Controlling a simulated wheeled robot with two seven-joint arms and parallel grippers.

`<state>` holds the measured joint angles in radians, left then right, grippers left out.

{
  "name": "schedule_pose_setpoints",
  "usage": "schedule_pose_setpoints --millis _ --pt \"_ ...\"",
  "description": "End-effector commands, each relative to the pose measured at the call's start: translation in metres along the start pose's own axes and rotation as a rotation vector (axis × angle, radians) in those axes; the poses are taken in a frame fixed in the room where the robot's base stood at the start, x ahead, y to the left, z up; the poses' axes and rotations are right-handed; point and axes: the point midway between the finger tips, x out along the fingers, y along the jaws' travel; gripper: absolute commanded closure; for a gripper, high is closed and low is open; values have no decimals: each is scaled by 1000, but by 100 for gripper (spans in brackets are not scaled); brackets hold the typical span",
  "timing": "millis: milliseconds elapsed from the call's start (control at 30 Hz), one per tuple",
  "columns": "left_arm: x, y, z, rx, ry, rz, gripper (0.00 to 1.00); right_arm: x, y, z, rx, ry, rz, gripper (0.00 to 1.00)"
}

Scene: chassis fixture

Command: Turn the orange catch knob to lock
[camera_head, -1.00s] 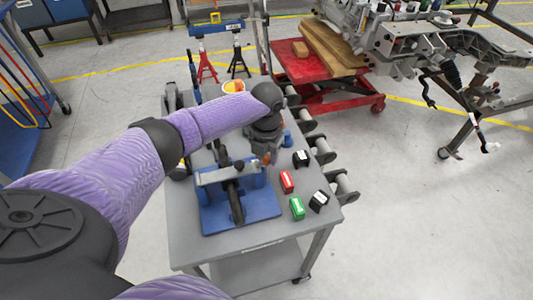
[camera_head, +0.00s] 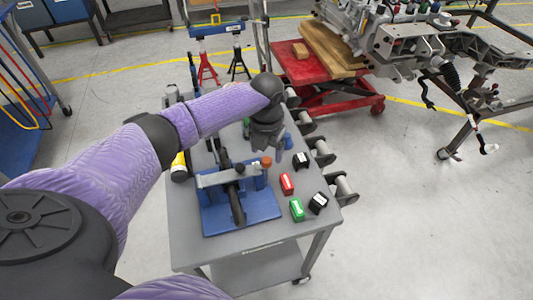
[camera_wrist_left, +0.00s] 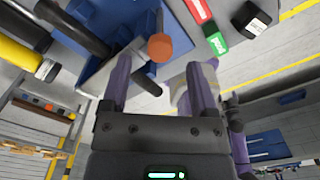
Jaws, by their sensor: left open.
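The orange catch knob (camera_head: 266,162) sits at the right end of a grey bar on the blue fixture (camera_head: 262,208). In the left wrist view the round knob (camera_wrist_left: 159,47) shows beyond the fingertips, roughly midway between them. My left gripper (camera_head: 273,150) is open and empty, just behind and above the knob in the head view. Its two fingers also show in the left wrist view (camera_wrist_left: 159,68), with a gap between them. I cannot tell how far the knob is from the fingers in depth. My right gripper is not in view.
Red (camera_head: 287,183), green (camera_head: 297,208) and black (camera_head: 318,202) blocks lie right of the fixture on the grey cart (camera_head: 190,247). Grey rollers (camera_head: 342,187) line the cart's right side. A yellow cylinder (camera_head: 180,167) is at its left.

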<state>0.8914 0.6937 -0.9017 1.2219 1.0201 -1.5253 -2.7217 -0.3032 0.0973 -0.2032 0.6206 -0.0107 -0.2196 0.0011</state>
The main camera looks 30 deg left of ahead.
Motion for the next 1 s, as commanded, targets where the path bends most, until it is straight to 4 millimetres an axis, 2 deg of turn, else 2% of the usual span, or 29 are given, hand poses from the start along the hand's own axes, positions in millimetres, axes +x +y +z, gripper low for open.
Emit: schedule_pose_setpoints --millis 33,200,300,400,800,867,967,1000 --pt "-19 0 1 1 -4 0 24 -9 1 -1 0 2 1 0" --pt "-56 0 0 1 -4 0 24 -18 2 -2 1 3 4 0" --pt "-67 0 0 1 -2 0 24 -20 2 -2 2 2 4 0" --pt "-70 0 0 1 -1 0 24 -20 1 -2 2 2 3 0" --pt "-67 -3 -1 -9 1 -1 24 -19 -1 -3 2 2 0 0" --pt "-55 -14 -8 -57 3 -4 24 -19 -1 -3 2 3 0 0" --pt "-17 -58 -40 -282 1 -39 24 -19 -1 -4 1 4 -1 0" --pt "-2 -79 -58 -432 -3 -71 24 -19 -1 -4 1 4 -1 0"
